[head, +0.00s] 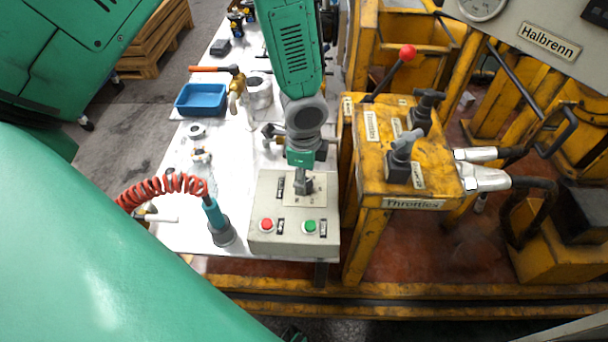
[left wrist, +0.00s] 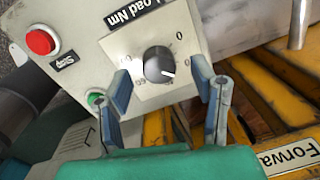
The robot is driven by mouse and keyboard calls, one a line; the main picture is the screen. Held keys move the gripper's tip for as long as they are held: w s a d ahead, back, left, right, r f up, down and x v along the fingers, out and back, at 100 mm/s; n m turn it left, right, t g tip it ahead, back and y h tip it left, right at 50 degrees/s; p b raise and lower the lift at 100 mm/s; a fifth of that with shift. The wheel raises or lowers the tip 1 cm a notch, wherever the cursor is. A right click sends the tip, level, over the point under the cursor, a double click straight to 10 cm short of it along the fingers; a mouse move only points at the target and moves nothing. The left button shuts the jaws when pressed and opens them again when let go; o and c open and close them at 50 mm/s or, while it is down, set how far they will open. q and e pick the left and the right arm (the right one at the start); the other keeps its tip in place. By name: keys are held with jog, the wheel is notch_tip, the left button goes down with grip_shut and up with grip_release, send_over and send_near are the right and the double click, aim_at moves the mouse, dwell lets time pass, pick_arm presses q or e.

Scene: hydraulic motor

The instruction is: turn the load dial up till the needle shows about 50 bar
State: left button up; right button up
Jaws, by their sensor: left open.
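The load dial (left wrist: 158,65) is a black round knob with a white pointer mark, on a pale plate under a "Load Nm" label in the left wrist view. The pointer mark faces right and slightly down in that view. My left gripper (left wrist: 162,83) is open, with a finger on each side of the dial and gaps between. In the head view the left gripper (head: 302,184) points down over the grey control box (head: 268,205) and hides the dial. A round gauge (head: 483,8) is cut by the top edge; its needle cannot be read. My right gripper is not in view.
The box carries a red button (head: 266,225) and a green button (head: 310,227) near the dial. A teal tool on a red coiled hose (head: 165,187) stands left of the box. The yellow throttle stand (head: 400,165) with levers is close on the right.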

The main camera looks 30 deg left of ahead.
pick_arm(q)
notch_tip(320, 180, up, 10)
jog(key=shift+s+a+f, duration=0.25)
jog(key=shift+s, duration=0.05)
jog(key=shift+d, duration=0.2)
